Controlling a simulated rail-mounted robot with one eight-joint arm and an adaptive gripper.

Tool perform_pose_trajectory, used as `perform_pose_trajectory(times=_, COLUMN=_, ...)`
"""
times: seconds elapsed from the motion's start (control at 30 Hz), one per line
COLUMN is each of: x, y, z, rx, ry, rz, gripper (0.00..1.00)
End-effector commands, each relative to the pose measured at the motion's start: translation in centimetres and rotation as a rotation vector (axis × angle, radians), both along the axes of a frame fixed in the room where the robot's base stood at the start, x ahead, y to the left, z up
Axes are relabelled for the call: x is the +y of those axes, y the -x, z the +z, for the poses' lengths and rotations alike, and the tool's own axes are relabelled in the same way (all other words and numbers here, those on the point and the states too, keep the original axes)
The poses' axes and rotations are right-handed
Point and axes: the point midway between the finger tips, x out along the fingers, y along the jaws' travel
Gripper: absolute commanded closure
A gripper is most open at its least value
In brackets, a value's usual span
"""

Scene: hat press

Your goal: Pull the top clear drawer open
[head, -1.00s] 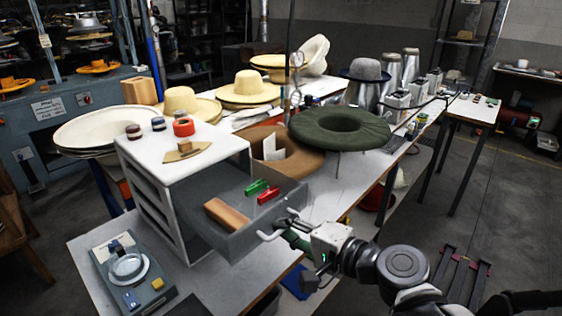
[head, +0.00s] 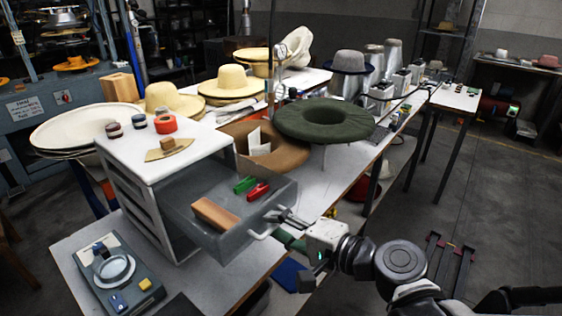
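The top drawer (head: 235,225) is a grey, see-through-looking tray pulled well out of the white cabinet (head: 127,150). A pale bar handle (head: 258,235) is on its front. A tan wooden block (head: 215,214), a green clip (head: 244,184) and a red clip (head: 258,191) lie in it. My gripper (head: 288,215) is at the right part of the handle, its slim fingers reaching to the drawer front. Contact with the handle and the gap between the fingers are too small to tell.
Thread spools and a small wooden piece (head: 168,147) sit on the cabinet top. A grey device with a round dish (head: 113,268) stands at front left. A green ring-shaped hat form (head: 324,119) and a brown hat (head: 285,152) are behind the drawer. Open floor lies to the right.

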Motion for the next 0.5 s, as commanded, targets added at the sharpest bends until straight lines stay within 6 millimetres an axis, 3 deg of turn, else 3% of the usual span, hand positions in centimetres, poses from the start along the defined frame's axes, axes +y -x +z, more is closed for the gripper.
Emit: perform_pose_trajectory(times=0.5, x=-4.1, y=3.7, z=1.1, rx=0.000, ry=0.000, rz=-0.004, gripper=0.83)
